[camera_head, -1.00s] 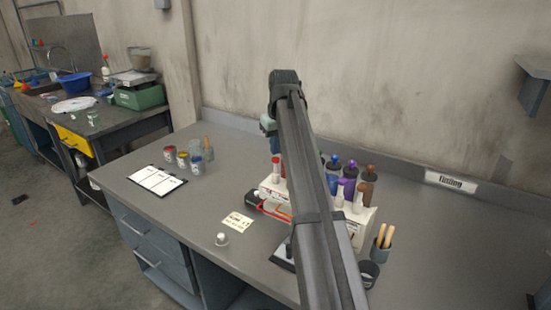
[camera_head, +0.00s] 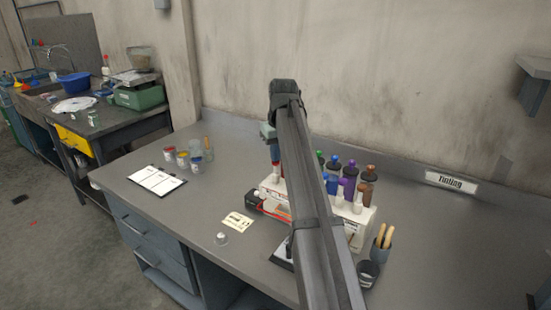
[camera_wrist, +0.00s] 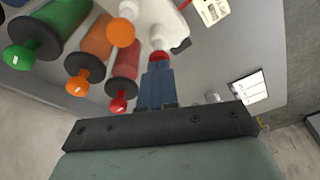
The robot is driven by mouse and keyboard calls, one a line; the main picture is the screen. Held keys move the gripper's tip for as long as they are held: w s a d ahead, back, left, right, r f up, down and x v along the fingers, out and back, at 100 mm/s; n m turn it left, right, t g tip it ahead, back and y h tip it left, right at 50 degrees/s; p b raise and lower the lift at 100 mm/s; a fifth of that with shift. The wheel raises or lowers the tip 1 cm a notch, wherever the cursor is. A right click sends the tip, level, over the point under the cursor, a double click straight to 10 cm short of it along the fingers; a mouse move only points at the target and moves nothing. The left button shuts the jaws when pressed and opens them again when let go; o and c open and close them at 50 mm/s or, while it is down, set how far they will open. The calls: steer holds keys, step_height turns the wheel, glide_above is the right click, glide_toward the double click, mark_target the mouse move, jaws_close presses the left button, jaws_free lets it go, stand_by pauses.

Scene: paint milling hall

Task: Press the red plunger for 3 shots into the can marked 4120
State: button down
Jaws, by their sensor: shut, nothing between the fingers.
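My gripper (camera_wrist: 157,82) is shut and empty, its blue fingers pointing down. In the wrist view its tips are at the red plunger (camera_wrist: 158,55), seeming to touch its top. The plunger belongs to the white tinting dispenser (camera_head: 267,187) on the bench. In the head view my arm hides much of the dispenser. An orange plunger (camera_wrist: 121,32) stands beside the red one. No number 4120 is legible, and any can under the outlet is hidden.
Bottles with coloured knobs, such as green (camera_wrist: 40,30) and purple (camera_head: 347,180), stand behind the plungers. A card (camera_head: 237,222), a small whitish lid-like item (camera_head: 221,239), a clipboard (camera_head: 157,180) and a pot of sticks (camera_head: 382,246) lie around. The bench (camera_head: 440,235) is clear at right.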

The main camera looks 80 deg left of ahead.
steer(key=shift+f, duration=0.55)
steer(key=shift+r, duration=1.7)
steer(key=shift+f, duration=0.3)
